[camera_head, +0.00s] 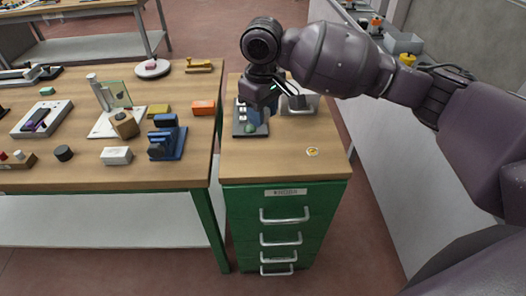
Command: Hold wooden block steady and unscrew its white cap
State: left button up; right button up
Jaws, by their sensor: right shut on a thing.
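My left gripper is out of view.
The table (75,180) also holds a white block (117,156), a blue fixture (167,142), an orange block (203,107) and a black knob (63,153). A narrow gap separates it from the green cabinet (285,197). The cabinet top's front is mostly clear.

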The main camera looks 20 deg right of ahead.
aim_at(260, 155)
jog(key=w+r+n, duration=0.1)
jog(key=n, duration=0.1)
jog(key=r+n, duration=0.1)
jog(key=shift+w+a+r+n+p, duration=0.1)
jog(key=shift+w+r+n+p, duration=0.05)
jog(key=shift+w+n+p, duration=0.2)
jog(key=f+n, duration=0.4)
jog(key=f, duration=0.2)
jog(key=w+f+n, duration=0.1)
jog(key=f+n, duration=0.2)
jog(key=f, duration=0.3)
jog(key=w+f+n, duration=0.1)
jog(key=f+n, duration=0.3)
jog(key=f, duration=0.2)
jog(key=shift+w+d+f+n, duration=0.2)
jog(key=shift+d+n, duration=0.15)
jog(key=shift+f, duration=0.1)
jog(key=o, duration=1)
